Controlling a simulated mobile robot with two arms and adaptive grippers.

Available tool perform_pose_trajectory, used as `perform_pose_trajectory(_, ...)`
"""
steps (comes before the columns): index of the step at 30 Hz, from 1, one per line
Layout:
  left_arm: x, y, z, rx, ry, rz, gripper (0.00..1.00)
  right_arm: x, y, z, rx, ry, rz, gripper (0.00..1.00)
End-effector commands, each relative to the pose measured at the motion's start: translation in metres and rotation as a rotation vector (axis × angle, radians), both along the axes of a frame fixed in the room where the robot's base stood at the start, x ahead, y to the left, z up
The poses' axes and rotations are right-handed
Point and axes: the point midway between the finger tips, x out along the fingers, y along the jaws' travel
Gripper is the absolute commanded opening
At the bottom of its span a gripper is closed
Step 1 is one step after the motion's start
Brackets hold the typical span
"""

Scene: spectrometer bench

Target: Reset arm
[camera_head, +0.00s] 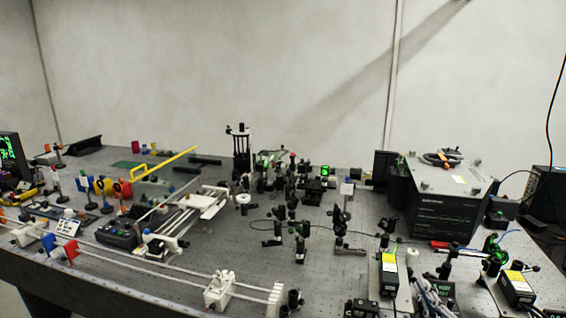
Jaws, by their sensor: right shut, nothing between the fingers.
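My right gripper (424,287) shows small at the bottom edge, right of centre, partly cut off by the frame. Its fingers are together with nothing seen between them. My left gripper is not in view.
The perforated optical table (330,262) carries several black posts and mounts in the middle. A large black instrument (440,212) stands at the right. White rails (150,270) run along the near left. A yellow bar (165,162) lies at the back left.

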Motion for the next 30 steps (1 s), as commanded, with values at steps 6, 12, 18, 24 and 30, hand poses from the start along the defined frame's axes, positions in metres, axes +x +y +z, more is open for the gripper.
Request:
perform_pose_trajectory(6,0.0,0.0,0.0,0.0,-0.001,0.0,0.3,-0.097,0.006,-0.136,0.464,0.439,-0.296,0.0)
perform_pose_trajectory(12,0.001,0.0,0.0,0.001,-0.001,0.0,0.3,-0.187,0.043,-0.205,0.692,0.766,-0.444,0.0)
perform_pose_trajectory(18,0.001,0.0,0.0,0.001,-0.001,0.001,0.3,-0.258,0.081,-0.233,0.824,1.003,-0.523,0.0)
perform_pose_trajectory(24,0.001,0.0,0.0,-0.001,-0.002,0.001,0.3,-0.295,0.105,-0.26,0.884,1.153,-0.563,0.0)
perform_pose_trajectory(30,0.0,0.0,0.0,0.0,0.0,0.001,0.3,-0.286,0.106,-0.315,0.874,1.172,-0.572,0.0)
